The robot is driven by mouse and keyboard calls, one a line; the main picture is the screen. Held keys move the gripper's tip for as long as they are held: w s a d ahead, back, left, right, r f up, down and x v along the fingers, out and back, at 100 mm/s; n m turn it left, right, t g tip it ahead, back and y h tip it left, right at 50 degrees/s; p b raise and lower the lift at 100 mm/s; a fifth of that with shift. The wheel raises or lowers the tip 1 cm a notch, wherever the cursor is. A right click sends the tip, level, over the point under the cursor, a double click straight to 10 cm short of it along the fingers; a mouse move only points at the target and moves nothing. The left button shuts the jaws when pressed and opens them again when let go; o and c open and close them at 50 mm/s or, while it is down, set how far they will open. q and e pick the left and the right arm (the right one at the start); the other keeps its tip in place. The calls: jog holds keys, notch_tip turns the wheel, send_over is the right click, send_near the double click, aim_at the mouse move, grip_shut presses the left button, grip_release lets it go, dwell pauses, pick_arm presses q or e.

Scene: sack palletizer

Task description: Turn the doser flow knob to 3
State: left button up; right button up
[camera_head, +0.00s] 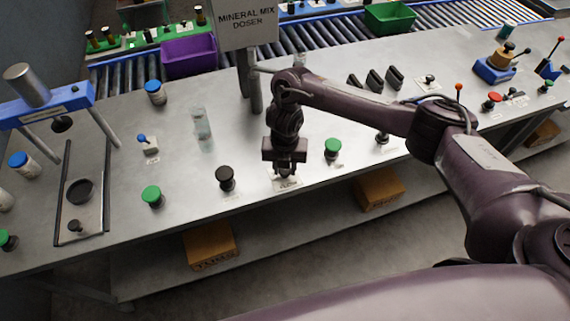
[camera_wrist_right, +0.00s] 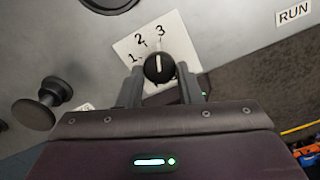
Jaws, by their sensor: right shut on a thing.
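The doser flow knob (camera_wrist_right: 158,69) is a small black round knob with a white pointer line. It stands on a white dial card (camera_wrist_right: 183,42) marked 1, 2 and 3. In the right wrist view the pointer line runs nearly straight up the picture, roughly toward the 3; I cannot tell whether it is exactly on it. My right gripper (camera_wrist_right: 161,80) is shut on the knob, one finger on each side. In the head view the right gripper (camera_head: 286,168) points down over the dial card (camera_head: 287,184), hiding the knob. My left gripper is not in view.
The "MINERAL MIX DOSER" sign (camera_head: 246,22) stands behind my right gripper. A black knob (camera_head: 225,178) is to its left and a green button (camera_head: 333,149) to its right. A clear bottle (camera_head: 201,122) stands farther back left. The table front edge is close.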

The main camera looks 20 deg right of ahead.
aim_at(285, 171)
jog(key=shift+r+m, duration=0.1)
jog(key=shift+m, duration=0.5)
jog(key=o, duration=1)
notch_tip(285, 171, up, 8)
jog(key=shift+f+p, duration=0.1)
jog(key=shift+p, duration=0.9)
